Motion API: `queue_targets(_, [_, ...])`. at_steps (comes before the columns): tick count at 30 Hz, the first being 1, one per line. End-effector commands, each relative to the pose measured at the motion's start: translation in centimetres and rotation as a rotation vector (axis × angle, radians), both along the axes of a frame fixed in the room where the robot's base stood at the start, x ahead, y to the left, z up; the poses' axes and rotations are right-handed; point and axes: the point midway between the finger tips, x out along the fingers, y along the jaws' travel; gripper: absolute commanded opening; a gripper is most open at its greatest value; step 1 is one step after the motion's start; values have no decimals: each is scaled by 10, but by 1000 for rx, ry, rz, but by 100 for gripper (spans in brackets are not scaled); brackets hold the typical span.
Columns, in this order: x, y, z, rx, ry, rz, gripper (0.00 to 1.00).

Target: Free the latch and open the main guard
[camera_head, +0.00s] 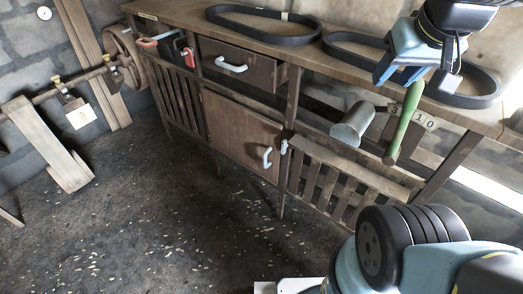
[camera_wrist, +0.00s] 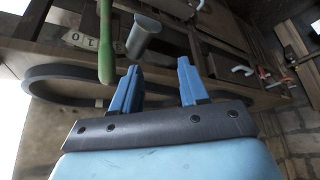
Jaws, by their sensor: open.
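A wooden panel door (camera_head: 235,125), which looks like the main guard, stands closed in the middle of the bench front. It has a pale handle (camera_head: 267,157). A small pale latch-like piece (camera_head: 284,147) sits at its right edge. My gripper (camera_head: 397,78) is open and empty in the head view, above the bench top at upper right, well apart from the door. In the wrist view its two blue fingers (camera_wrist: 158,75) stand spread, with nothing between them. A green-handled lever (camera_head: 404,125) and a grey metal cylinder (camera_head: 352,125) stick out from the bench front below it.
Black belts (camera_head: 263,24) lie on the bench top. A drawer with a pale handle (camera_head: 231,65) is above the door; red-marked parts (camera_head: 147,43) are left of it. Slatted panels (camera_head: 340,188) flank the door. A number plate (camera_head: 424,118) is beside the lever. The floor in front is clear.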

Motion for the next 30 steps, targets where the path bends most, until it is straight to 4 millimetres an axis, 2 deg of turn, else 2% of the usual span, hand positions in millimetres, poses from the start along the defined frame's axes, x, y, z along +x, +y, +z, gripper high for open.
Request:
queue_targets(8, [0, 0, 0, 0, 2, 1, 44])
queue_targets(14, [16, 3, -2, -19, 48, 38, 44])
queue_targets(23, [73, 17, -19, -110, 206, 173, 44])
queue_targets(30, [121, 33, -45, -204, 333, 285, 44])
